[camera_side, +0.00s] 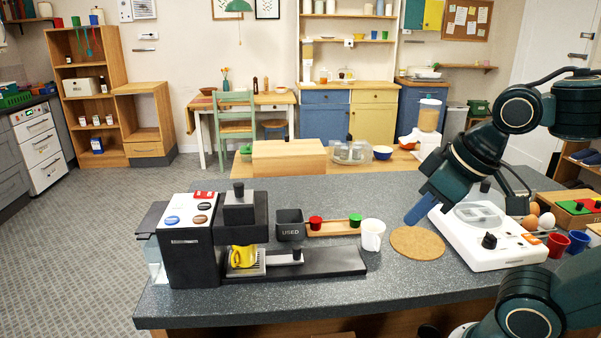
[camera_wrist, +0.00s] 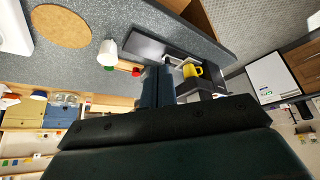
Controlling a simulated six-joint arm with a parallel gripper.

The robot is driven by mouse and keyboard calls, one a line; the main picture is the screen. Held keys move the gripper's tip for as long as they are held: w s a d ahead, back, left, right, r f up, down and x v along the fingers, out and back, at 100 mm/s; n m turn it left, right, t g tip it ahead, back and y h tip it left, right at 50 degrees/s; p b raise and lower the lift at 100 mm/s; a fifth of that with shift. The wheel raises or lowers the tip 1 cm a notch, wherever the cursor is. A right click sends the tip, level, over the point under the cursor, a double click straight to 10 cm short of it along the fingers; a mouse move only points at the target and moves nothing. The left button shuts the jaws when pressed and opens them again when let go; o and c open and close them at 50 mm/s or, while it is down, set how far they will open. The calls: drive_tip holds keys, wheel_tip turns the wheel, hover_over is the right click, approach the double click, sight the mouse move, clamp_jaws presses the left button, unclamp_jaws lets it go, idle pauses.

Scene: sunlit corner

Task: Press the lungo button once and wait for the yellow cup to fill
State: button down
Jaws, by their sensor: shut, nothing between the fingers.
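The black coffee machine (camera_side: 192,248) stands at the left of the counter. Its white top panel carries a blue oval (camera_side: 172,220), a brown oval (camera_side: 204,206), a dark oval (camera_side: 200,219) and a red label (camera_side: 204,194); the lettering is too small to tell which is lungo. The yellow cup (camera_side: 243,257) stands upright on the drip tray under the brew head (camera_side: 240,212); its inside is hidden. It also shows in the wrist view (camera_wrist: 190,71). My gripper (camera_side: 416,214) is shut and empty, pointing down above the counter, well right of the machine and apart from it.
Between my gripper and the machine stand a white mug (camera_side: 373,235), a wooden rack with red and green capsules (camera_side: 335,229) and a dark USED bin (camera_side: 290,224). A cork mat (camera_side: 417,243) and white scale (camera_side: 490,240) lie at the right. The front counter is clear.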

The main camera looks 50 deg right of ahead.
drive_tip(key=w+a+r+n, duration=0.15)
drive_tip(key=w+r, duration=0.35)
drive_tip(key=w, duration=0.6)
drive_tip(key=n+t, duration=0.3)
drive_tip(key=n, duration=0.4)
hover_over(208, 207)
drive_tip(key=shift+w, duration=0.1)
drive_tip(key=shift+f, duration=0.25)
drive_tip(key=shift+f, duration=4.2)
drive_tip(key=shift+f, duration=0.15)
drive_tip(key=shift+f, duration=0.3)
